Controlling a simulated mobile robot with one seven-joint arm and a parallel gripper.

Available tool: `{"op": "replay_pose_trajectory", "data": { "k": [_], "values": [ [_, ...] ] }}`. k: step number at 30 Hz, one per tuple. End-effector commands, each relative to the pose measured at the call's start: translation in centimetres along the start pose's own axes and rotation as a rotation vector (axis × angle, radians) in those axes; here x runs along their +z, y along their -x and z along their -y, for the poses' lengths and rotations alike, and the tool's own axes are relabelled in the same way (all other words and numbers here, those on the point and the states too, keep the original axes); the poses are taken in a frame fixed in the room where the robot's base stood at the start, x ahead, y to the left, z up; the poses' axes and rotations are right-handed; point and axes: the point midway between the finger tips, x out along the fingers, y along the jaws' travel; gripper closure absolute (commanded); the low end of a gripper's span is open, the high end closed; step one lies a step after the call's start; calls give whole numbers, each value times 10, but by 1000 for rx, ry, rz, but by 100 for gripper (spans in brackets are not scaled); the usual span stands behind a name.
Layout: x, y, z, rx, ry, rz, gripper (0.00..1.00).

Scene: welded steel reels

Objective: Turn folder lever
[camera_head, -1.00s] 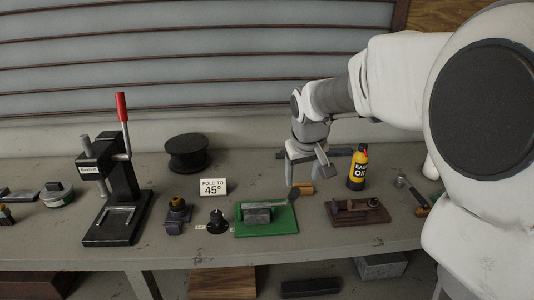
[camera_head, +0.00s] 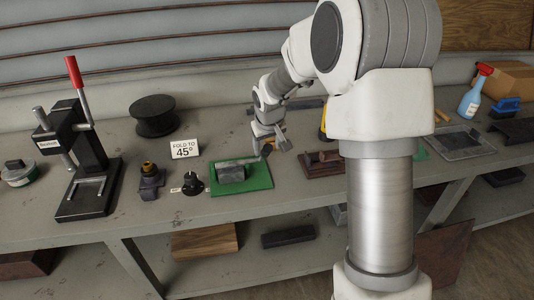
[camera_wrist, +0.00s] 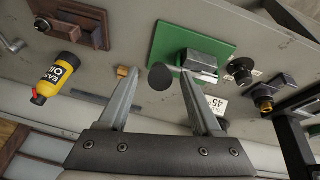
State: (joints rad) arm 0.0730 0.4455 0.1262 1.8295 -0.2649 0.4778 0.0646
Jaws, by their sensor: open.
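The folder is a green base plate (camera_head: 262,184) with a grey metal block (camera_head: 231,173) on it. Its lever ends in a dark round paddle (camera_wrist: 160,77) at the block's far right corner. My gripper (camera_head: 269,146) is open over that end of the folder. In the wrist view the paddle lies between my two fingertips (camera_wrist: 159,74), with a gap on both sides. I cannot tell how far above or below the fingertips the paddle is. A sign reading "FOLD TO 45°" (camera_head: 185,149) stands behind the folder.
A black dial (camera_head: 193,185) and a small brass-topped fixture (camera_head: 151,180) stand left of the folder. A press with a red handle (camera_head: 74,72) is further left. A yellow oil bottle (camera_wrist: 56,77) and a brown fixture (camera_wrist: 77,22) are close by on the other side.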

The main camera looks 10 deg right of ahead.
Motion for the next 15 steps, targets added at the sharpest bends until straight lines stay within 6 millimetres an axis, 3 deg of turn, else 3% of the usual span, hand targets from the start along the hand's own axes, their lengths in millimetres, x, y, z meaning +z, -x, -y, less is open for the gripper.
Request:
{"op": "replay_pose_trajectory", "data": {
  "k": [6, 15],
  "values": [
    [0, -34, 0, 0, 1, 1, 34],
    [0, -50, 0, 0, 0, -1, 34]
  ]
}}
